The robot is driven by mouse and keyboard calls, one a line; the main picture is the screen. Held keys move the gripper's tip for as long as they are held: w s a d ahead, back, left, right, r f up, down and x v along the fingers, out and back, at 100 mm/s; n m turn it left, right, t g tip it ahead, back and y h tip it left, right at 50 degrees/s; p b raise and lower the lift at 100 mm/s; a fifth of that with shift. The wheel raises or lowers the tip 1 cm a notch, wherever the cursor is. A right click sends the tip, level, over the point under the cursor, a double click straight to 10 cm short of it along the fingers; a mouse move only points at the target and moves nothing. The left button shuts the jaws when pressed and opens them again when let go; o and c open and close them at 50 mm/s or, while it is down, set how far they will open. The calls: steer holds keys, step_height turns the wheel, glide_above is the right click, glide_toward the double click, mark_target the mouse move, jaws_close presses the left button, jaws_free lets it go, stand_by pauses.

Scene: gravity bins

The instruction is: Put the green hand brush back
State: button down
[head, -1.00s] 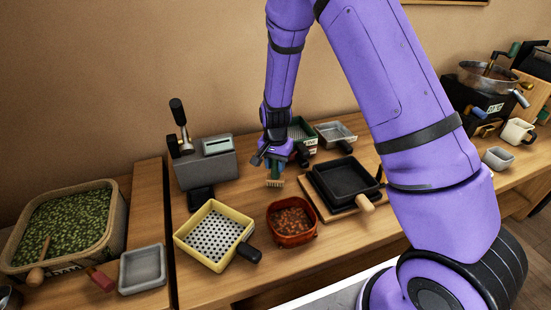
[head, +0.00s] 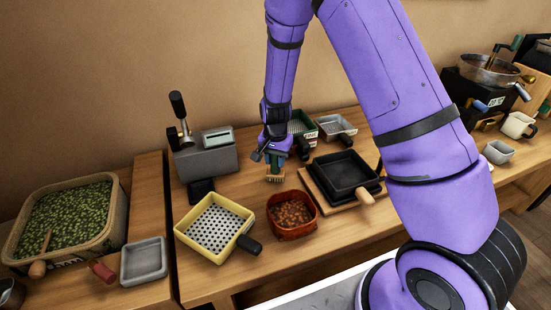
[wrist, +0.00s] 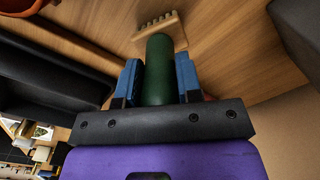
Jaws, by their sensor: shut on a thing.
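My gripper (head: 276,158) is shut on the green handle (wrist: 158,72) of the hand brush, with a blue finger on each side of it in the wrist view. The brush's pale wooden head and bristles (head: 275,175) point downward in the head view, just behind the red-orange bin. The wooden head (wrist: 160,36) shows beyond the handle in the wrist view, over the wooden counter. I cannot tell whether the bristles touch the counter.
A yellow perforated tray (head: 218,250) and the red-orange bin (head: 292,232) stand in front. A black pan (head: 345,176) lies to the right, and a grey machine (head: 205,157) to the left. Green and grey bins (head: 335,127) stand behind. Bare counter lies left of the brush.

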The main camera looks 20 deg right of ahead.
steer(key=shift+f, duration=0.25)
steer(key=c, duration=0.7)
jaws_free()
step_height(320, 180, up, 11)
steer(key=shift+f, duration=0.15)
